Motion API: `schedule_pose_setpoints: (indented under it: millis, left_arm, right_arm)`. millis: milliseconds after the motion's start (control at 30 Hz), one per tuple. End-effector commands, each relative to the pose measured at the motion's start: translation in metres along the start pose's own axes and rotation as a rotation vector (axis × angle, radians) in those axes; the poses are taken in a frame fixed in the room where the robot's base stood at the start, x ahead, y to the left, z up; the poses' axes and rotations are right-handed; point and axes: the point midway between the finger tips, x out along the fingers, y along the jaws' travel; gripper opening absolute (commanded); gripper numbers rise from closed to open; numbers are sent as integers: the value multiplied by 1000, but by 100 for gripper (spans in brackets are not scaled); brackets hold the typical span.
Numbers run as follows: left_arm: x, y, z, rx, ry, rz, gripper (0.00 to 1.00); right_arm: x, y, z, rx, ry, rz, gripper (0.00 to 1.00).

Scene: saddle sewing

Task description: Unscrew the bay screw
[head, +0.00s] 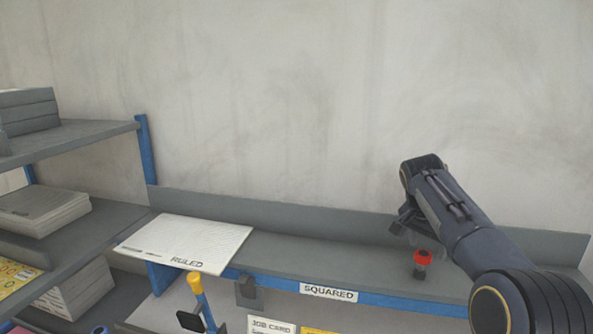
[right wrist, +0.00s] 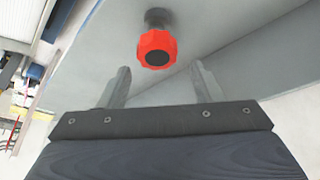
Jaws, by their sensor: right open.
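The bay screw has a red faceted knob (head: 422,257) on a dark base and stands on the grey shelf at the right in the head view. In the right wrist view the red knob (right wrist: 156,48) shows its dark round cap, with a grey stem behind it. My right gripper (right wrist: 160,78) is open, with its two fingers apart and the knob just beyond and between their tips. In the head view my right gripper (head: 405,225) is just above and beside the knob, its fingers partly hidden. No gap to the knob can be measured. My left gripper is not in view.
A white pad marked RULED (head: 185,243) lies on the shelf at left. A SQUARED label (head: 328,292) is on the blue front rail. A yellow-topped tool (head: 196,287) hangs below. Side shelves with paper stacks (head: 40,208) stand at left. The shelf between pad and knob is clear.

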Motion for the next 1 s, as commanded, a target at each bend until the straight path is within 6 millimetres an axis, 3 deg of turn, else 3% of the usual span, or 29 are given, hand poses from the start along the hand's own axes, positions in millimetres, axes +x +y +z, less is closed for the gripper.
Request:
schedule_pose_setpoints:
  millis: [333, 1000]
  left_arm:
    - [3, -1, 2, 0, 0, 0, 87]
    - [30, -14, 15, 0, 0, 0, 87]
  right_arm:
    - [4, 0, 2, 0, -1, -1, 59]
    - [47, 0, 19, -1, -1, -2, 59]
